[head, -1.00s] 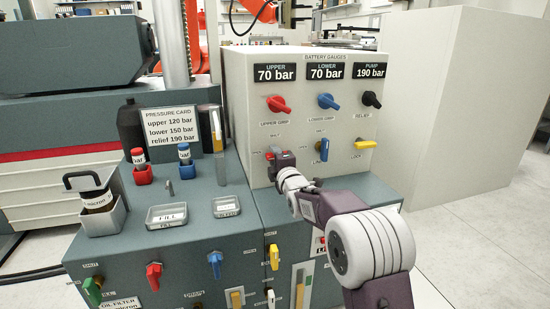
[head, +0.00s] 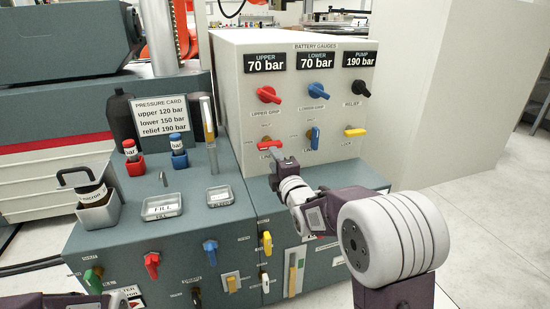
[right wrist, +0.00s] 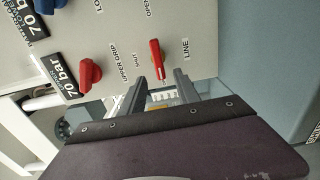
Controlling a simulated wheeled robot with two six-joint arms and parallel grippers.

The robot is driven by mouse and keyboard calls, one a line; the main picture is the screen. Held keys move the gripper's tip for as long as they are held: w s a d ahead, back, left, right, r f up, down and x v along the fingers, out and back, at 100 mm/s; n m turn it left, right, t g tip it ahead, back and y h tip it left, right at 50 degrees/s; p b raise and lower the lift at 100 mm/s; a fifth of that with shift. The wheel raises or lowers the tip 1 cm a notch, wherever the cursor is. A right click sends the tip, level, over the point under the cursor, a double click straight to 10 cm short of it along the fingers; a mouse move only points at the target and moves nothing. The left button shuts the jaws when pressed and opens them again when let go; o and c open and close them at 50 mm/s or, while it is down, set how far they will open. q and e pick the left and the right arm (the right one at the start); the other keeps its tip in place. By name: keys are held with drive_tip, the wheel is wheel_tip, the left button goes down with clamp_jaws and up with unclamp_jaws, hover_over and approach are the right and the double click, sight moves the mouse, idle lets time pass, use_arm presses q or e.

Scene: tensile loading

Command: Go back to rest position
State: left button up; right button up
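My right gripper (head: 278,158) is in front of the lower left of the battery gauges panel (head: 228,110), close to the red line lever (head: 270,145). In the right wrist view the gripper (right wrist: 160,92) is open, with its two fingers apart and nothing held. The red line lever (right wrist: 156,58) lies just beyond and between the fingertips in that picture; I cannot tell whether a finger touches it. A purple part of my left arm (head: 50,301) shows at the bottom left edge of the head view. My left gripper is out of view.
Upper, lower and relief knobs sit above: red (head: 269,95), blue (head: 318,90), black (head: 361,88). Below left, the grey bench carries a pressure card (head: 163,117), a filter bin (head: 100,215) and two small trays. Open floor (head: 455,240) is at right.

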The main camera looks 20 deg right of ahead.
wheel_tip(320, 180, up, 7)
drive_tip(key=s+a+p, duration=0.1)
drive_tip(key=p, duration=0.5)
drive_tip(key=s+f+m+g+p, duration=0.3)
drive_tip(key=s+f+m+g, duration=0.7)
drive_tip(key=s, duration=0.5)
drive_tip(key=s+f+m+g+p, duration=0.3)
drive_tip(key=s+f+m+g, duration=0.45)
drive_tip(key=s+f, duration=0.65)
wheel_tip(320, 180, up, 40)
drive_tip(key=s+m+p, duration=0.1)
drive_tip(key=p, duration=3.6)
drive_tip(key=shift+s+r+t, duration=0.25)
drive_tip(key=shift+s+t, duration=0.1)
drive_tip(key=shift+a+p, duration=0.1)
drive_tip(key=shift+p, duration=0.2)
